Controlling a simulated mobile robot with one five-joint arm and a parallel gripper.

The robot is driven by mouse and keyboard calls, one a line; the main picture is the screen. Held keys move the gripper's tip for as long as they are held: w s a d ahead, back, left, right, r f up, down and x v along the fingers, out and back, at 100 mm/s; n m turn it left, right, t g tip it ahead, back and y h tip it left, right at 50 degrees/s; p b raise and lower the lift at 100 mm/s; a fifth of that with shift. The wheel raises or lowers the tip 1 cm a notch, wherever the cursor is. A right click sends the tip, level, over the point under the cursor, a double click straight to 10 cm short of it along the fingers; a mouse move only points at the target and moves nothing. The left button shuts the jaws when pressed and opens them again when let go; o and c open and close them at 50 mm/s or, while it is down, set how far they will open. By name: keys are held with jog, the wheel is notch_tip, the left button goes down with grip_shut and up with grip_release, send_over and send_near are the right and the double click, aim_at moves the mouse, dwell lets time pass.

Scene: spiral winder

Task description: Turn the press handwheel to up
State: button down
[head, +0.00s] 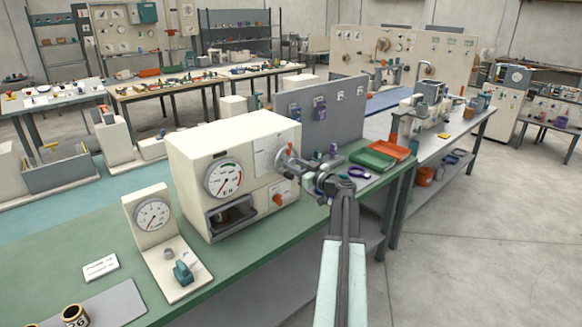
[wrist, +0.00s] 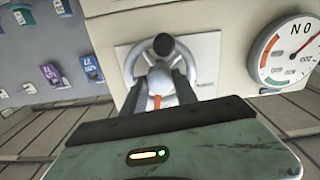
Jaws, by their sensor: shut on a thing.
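The press (head: 232,140) is a cream box on the green bench, with a round dial (head: 224,178) on its front. Its grey handwheel (head: 283,157) sits on a pale plate at the right of that front. In the wrist view the handwheel (wrist: 131,64) shows as a light ring with a dark round knob (wrist: 164,45). My gripper (head: 303,171) reaches it from the front right. In the wrist view its two dark fingers are shut on the handwheel near the knob and hide part of the ring. An orange mark (wrist: 157,102) shows between the fingers.
An orange knob (head: 278,199) is just below the handwheel. A gauge stand (head: 153,220) with a teal handle is left of the press. The floor at right is clear.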

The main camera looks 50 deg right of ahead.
jog(key=shift+f+n, duration=0.1)
jog(key=shift+n, duration=1.1)
jog(key=c, duration=1)
grip_release()
jog(key=shift+o, duration=0.2)
jog(key=s, duration=0.7)
jog(key=shift+s+a, duration=0.3)
jog(key=shift+s, duration=0.1)
